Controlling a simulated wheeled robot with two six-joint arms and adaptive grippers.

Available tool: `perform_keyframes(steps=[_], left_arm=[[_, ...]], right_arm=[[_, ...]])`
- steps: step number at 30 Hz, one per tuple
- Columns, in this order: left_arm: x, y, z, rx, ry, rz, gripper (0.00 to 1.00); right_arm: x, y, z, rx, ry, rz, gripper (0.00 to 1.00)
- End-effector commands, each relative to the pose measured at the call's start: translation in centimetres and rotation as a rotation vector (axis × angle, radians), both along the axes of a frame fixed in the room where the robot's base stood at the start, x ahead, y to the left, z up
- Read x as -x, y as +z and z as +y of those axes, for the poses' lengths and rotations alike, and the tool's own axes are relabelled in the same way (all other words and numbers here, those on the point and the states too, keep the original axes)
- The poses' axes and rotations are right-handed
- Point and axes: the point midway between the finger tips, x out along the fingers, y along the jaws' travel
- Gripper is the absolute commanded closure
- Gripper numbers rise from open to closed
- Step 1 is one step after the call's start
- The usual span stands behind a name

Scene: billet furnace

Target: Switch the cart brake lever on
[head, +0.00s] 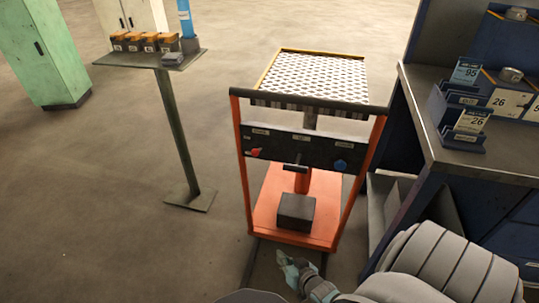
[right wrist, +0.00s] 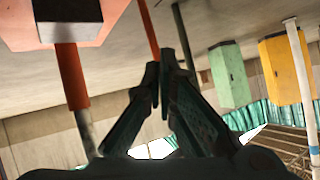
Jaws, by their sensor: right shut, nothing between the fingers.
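The orange cart (head: 243,190) stands in the middle of the head view, with a dark control panel (head: 320,150) under its top bar. The panel carries a red knob (head: 254,153) at left, a blue knob (head: 340,163) at right and a dark T-shaped handle (head: 295,168) between them. The labels are too small to read, so I cannot tell which is the brake lever or its setting. My right gripper (head: 284,262) is low in front of the cart, apart from the panel. In the right wrist view its fingers (right wrist: 160,65) are shut and empty. My left gripper is not in view.
A dark block (head: 296,211) sits on the cart's base, below its perforated top (head: 318,76). A blue workbench (head: 420,150) with labelled bins stands close at right. A small stand (head: 180,130) with orange-topped boxes is at left. The floor between stand and cart is clear.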

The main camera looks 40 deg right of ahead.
Motion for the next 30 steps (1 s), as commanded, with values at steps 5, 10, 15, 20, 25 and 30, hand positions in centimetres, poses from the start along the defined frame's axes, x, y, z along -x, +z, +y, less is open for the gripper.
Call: perform_keyframes(steps=[5, 10, 15, 20, 25, 30], left_arm=[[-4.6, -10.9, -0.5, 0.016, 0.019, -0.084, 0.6], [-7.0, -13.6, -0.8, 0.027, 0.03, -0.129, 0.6], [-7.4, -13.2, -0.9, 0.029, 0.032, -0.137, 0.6], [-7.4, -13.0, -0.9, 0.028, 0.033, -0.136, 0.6], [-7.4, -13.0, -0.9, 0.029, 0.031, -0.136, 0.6], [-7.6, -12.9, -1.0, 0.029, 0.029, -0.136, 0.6]], right_arm=[[-11.7, 10.6, -4.9, -0.276, -0.095, -0.835, 1.0], [-11.2, 20.1, -6.7, -0.487, -0.04, -1.308, 1.0], [-10.6, 22.6, -7.1, -0.535, -0.018, -1.399, 1.0], [-10.6, 22.7, -7.0, -0.531, -0.019, -1.394, 1.0], [-11.1, 23.1, -7.2, -0.529, -0.019, -1.394, 1.0], [-12.9, 24.9, -7.7, -0.528, -0.018, -1.395, 1.0]])
